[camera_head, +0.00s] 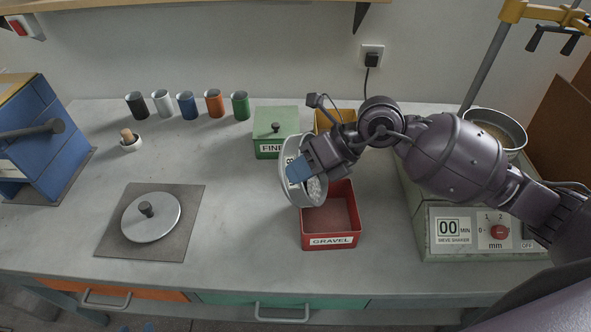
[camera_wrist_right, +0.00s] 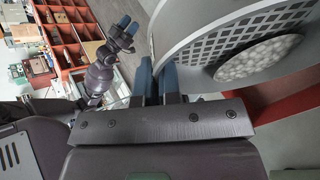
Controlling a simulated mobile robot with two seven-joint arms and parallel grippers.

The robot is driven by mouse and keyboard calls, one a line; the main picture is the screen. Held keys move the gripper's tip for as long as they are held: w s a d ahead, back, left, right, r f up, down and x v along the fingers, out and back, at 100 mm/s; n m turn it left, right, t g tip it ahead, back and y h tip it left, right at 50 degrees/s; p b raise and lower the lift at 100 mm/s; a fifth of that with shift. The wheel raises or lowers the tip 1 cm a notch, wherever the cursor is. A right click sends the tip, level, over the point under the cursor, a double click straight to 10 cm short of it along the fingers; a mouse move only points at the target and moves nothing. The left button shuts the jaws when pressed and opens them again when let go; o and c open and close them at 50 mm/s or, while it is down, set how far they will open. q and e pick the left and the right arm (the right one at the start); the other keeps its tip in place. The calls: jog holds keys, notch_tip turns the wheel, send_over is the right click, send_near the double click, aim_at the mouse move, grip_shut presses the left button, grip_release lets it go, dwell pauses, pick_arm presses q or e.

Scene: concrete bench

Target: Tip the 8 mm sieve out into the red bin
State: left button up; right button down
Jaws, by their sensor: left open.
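The 8 mm sieve (camera_head: 289,187), a pale metal ring marked 8, is tilted steeply on its side just above the left rear of the red bin. My right gripper (camera_head: 300,172) is shut on its rim. In the right wrist view, the sieve (camera_wrist_right: 208,30) shows a perforated plate with a patch of pale pebbles (camera_wrist_right: 258,58) against it. The red bin (camera_head: 331,241), labelled GRAVEL, stands on the bench; its visible floor looks bare, and its left rear is partly hidden. My left gripper (camera_wrist_right: 124,30) is open and empty in the right wrist view.
A green FINES box (camera_head: 275,149) and a yellow box (camera_head: 328,121) stand behind. The sieve shaker (camera_head: 480,232) with a pan (camera_head: 495,126) is to the right. A round lid (camera_head: 151,217) lies on a grey mat at left. Several cups line the back.

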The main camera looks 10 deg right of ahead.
jog(key=shift+s+d+f+n+t+y+b, duration=0.2)
jog(key=shift+s+d+t+y+b, duration=0.15)
jog(key=shift+d+y+b, duration=0.6)
jog(key=shift+s+d+f+n+t+y+b, duration=0.1)
jog(key=shift+s+d+f+t+y+b, duration=0.15)
jog(key=shift+s+d+y+b, duration=0.65)
pick_arm(q)
notch_tip(320, 180, down, 13)
jog(key=g+b, duration=0.1)
jog(key=b, duration=0.9)
jog(key=shift+s+d+b, duration=0.2)
jog(key=shift+b, duration=0.1)
pick_arm(e)
jog(key=s+d+f+n+t+y, duration=0.1)
jog(key=s+d+y, duration=0.1)
jog(key=d+y, duration=0.3)
jog(key=shift+s+d+n+t+y, duration=0.15)
jog(key=shift+d+n+t+y, duration=0.15)
jog(key=shift+y, duration=0.15)
pick_arm(q)
jog(key=shift+d, duration=0.1)
pick_arm(e)
jog(key=shift+s+d, duration=0.1)
pick_arm(q)
jog(key=shift+w, duration=0.1)
